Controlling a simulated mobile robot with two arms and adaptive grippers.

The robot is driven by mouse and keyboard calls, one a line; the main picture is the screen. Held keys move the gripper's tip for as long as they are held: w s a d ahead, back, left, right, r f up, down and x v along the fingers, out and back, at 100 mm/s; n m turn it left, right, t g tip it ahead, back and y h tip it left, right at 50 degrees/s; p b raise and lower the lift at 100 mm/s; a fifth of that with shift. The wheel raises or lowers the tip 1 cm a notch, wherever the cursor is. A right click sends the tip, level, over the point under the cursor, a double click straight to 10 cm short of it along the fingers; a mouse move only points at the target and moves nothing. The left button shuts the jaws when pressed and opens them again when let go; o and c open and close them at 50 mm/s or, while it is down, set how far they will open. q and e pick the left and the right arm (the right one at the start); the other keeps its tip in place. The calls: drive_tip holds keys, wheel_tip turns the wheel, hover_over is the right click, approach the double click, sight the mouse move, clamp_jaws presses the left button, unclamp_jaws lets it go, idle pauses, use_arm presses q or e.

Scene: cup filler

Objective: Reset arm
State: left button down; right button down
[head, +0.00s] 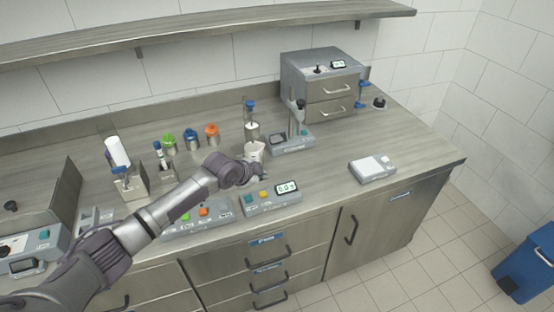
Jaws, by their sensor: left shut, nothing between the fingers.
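My left arm reaches in from the lower left over the counter. Its gripper (259,169) is shut and holds nothing, at the near side of a white cup (254,149). The gripper overlaps the cup's lower part in the head view; I cannot tell whether they touch. The cup stands upright near a stand with a blue-topped part (250,105). My right gripper is not in view.
A scale with a lit display (272,198) and a button panel (199,221) lie near the front edge. A grey drawer box (321,85) stands at the back. A flat device (372,169) sits to the right, with clear counter around it. Several coloured-cap bottles (191,140) stand behind the arm.

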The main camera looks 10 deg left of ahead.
use_arm(q)
drive_tip(key=s+d+f+n+g, duration=0.1)
drive_tip(key=s+d+f, duration=0.15)
drive_tip(key=s, duration=0.45)
drive_tip(key=s+d+f+n+g, duration=0.1)
drive_tip(key=s+d, duration=0.3)
drive_tip(key=s, duration=0.2)
drive_tip(key=s+d+f+n+g, duration=0.1)
drive_tip(key=s+d+f, duration=0.15)
drive_tip(key=s, duration=0.45)
drive_tip(key=s+a+r+n+g+y, duration=0.15)
drive_tip(key=s+a+n, duration=0.3)
drive_tip(key=s, duration=0.65)
drive_tip(key=s+a+r+n+g+y, duration=0.1)
drive_tip(key=s+a+r+n, duration=0.3)
drive_tip(key=s, duration=0.7)
wheel_tip(320, 180, down, 30)
drive_tip(key=b, duration=0.3)
drive_tip(key=s+a+f+g+b, duration=0.2)
drive_tip(key=s+a+f+b, duration=0.1)
drive_tip(key=s+f, duration=1.5)
wheel_tip(320, 180, down, 3)
drive_tip(key=shift+a+r+m+y, duration=0.1)
drive_tip(key=shift+a+m+y, duration=0.25)
drive_tip(key=shift+a+m, duration=0.15)
